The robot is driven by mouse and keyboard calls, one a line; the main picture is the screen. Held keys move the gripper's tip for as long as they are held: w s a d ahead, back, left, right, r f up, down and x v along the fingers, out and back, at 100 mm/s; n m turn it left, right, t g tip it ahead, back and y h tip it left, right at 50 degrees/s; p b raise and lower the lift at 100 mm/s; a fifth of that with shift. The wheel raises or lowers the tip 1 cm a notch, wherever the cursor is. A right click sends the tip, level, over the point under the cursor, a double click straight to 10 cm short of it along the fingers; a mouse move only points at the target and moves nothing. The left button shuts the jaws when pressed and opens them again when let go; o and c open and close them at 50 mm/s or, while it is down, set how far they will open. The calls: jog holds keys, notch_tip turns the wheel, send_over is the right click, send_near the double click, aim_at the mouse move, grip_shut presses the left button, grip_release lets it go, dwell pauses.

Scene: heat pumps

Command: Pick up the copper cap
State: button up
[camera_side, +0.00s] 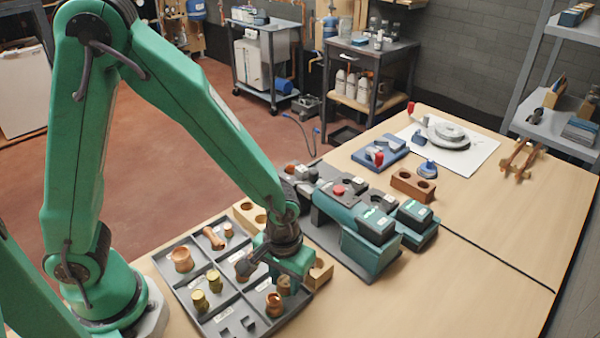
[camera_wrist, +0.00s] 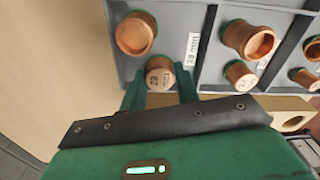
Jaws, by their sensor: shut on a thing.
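The copper cap (camera_wrist: 160,78) is a short round piece with a marked end face. In the wrist view it sits between the green fingers of my gripper (camera_wrist: 160,90), which are shut on it. In the side view, my gripper (camera_side: 286,274) is low over the right part of the grey divided tray (camera_side: 203,322), with the cap (camera_side: 284,284) at its fingers. I cannot tell whether the cap is clear of the tray floor. A larger copper fitting (camera_wrist: 135,35) is close beside it, apart from the fingers.
Other copper fittings (camera_wrist: 250,40) and brass pieces (camera_side: 200,301) stand in neighbouring compartments. A wooden block with holes (camera_side: 319,272) is right of the tray. A teal machine (camera_side: 368,243) stands behind it. The bench at the right front is clear.

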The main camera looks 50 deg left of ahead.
aim_at(285, 282)
jog(key=shift+r, duration=0.15)
jog(key=shift+r, duration=0.75)
notch_tip(285, 282, up, 3)
jog(key=shift+s+d+f, duration=0.15)
jog(key=s+d+r, duration=0.2)
jog(key=s, duration=0.1)
jog(key=s+d+r, duration=0.1)
jog(key=s+r, duration=0.1)
jog(key=s, duration=0.1)
jog(key=s+d+r, duration=0.2)
jog(key=s, duration=0.1)
jog(key=shift+s+d+r, duration=0.25)
jog(key=shift+s+d, duration=0.1)
jog(key=shift+w, duration=0.1)
